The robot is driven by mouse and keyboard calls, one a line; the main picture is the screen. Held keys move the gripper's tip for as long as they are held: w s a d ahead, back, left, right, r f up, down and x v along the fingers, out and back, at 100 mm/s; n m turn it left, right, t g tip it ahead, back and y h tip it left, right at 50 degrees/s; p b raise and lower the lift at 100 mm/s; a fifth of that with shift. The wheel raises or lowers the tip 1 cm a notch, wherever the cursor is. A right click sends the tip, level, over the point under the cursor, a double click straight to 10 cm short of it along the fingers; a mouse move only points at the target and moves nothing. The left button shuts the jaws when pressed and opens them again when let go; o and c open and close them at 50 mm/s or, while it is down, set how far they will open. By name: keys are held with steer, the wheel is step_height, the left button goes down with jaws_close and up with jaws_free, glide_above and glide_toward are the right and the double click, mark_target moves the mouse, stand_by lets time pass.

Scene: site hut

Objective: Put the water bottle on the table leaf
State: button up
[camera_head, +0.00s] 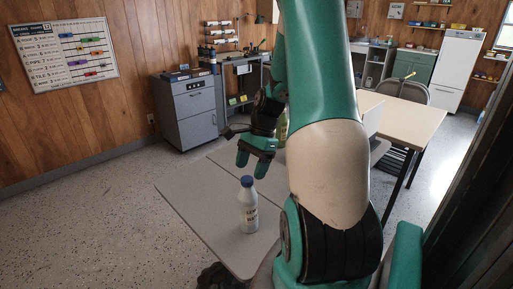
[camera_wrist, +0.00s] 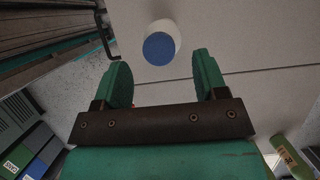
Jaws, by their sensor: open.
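The water bottle (camera_head: 248,212), white with a blue cap and a printed label, stands upright on a grey tabletop (camera_head: 195,190). A thin seam runs across this top; I cannot tell for sure which section is the table leaf. My gripper (camera_head: 252,168) is open and empty, above and just behind the bottle, apart from it. In the wrist view the blue cap of the bottle (camera_wrist: 159,48) shows just beyond and between the open fingertips (camera_wrist: 161,62). The bottle's lower part is mostly hidden there.
A green bottle (camera_wrist: 289,158) stands at the lower right of the wrist view; the arm mostly hides it in the head view. A pale table (camera_head: 408,118) with a chair (camera_head: 412,91) stands behind at right. A grey cabinet (camera_head: 186,112) stands by the wall. The tabletop left of the water bottle is clear.

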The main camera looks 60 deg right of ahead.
steer(key=w+v, duration=0.1)
steer(key=v, duration=0.7)
steer(key=w+a+r+n, duration=0.2)
steer(key=a+n, duration=0.4)
steer(key=a, duration=0.4)
steer(key=w+a+r+n, duration=0.1)
steer(key=a+r+n, duration=0.2)
steer(key=a+n, duration=0.5)
steer(key=s+a+n, duration=0.4)
steer(key=a, duration=0.3)
steer(key=s+a+r+n, duration=0.1)
steer(key=s+a+n, duration=0.3)
steer(key=a, duration=0.3)
steer(key=s+a+r+n+g, duration=0.1)
steer(key=s+a+n, duration=0.4)
steer(key=a+n, duration=0.1)
steer(key=shift+a, duration=0.75)
steer(key=shift+w, duration=0.1)
